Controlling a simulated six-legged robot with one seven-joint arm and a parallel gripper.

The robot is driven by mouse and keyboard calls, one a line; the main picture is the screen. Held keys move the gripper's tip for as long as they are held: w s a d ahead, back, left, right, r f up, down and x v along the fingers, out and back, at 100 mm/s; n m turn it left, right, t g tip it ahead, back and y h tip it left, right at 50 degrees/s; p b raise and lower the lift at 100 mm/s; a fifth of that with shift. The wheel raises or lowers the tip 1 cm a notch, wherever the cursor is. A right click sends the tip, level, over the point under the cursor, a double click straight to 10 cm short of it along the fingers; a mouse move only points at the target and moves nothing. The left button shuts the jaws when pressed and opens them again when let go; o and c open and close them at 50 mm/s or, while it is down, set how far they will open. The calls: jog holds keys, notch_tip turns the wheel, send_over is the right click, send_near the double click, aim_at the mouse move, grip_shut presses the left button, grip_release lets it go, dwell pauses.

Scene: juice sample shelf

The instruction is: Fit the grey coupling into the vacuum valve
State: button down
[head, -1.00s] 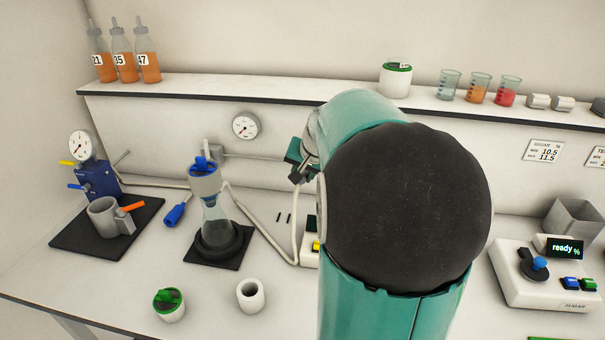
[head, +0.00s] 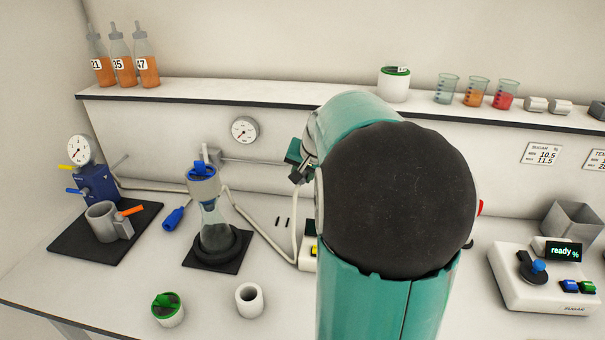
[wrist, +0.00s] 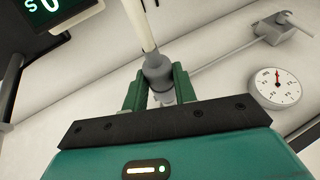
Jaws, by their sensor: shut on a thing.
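The grey coupling (wrist: 157,72) sits between the two green fingers of my gripper (wrist: 157,88) in the wrist view, with a pale hose (wrist: 138,22) running from its far end. My gripper is shut on it. In the head view my gripper (head: 298,160) is partly hidden behind my arm, and the coupling cannot be made out. A grey wall fitting with a thin pipe, seemingly the vacuum valve (head: 211,155), is left of my gripper below the round gauge. It also shows at the upper right in the wrist view (wrist: 277,28), apart from the coupling.
A flask (head: 214,222) with a blue-topped stopper stands on a black mat below the fitting. A blue pump (head: 97,183), a white cup (head: 249,300) and a green-lidded jar (head: 168,310) are on the bench. A wall gauge (head: 244,130) and the shelf edge (head: 240,97) are close by.

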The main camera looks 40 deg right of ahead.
jog(key=shift+w+d, duration=0.45)
jog(key=shift+d, duration=0.15)
dwell(0.4)
jog(key=c, duration=1)
grip_release()
jog(key=shift+c, duration=0.2)
jog(key=shift+r, duration=0.1)
jog(key=v, duration=1.3)
jog(key=shift+s+r, duration=0.15)
jog(key=shift+r, duration=0.2)
jog(key=s+a+f+n+y, duration=0.1)
jog(key=a+n, duration=0.2)
jog(key=a, duration=0.7)
jog(key=s+a+f+n, duration=0.2)
jog(key=a+n, duration=0.1)
jog(key=a, duration=0.7)
jog(key=s+a+f+n, duration=0.2)
jog(key=s+a+f, duration=0.1)
jog(key=a, duration=0.3)
jog(key=s+a+f+n, duration=0.3)
jog(key=s+a, duration=0.2)
jog(key=a, duration=0.1)
jog(key=shift+s+f+y, duration=0.25)
jog(key=shift+f+y, duration=0.05)
jog(key=shift+y, duration=0.1)
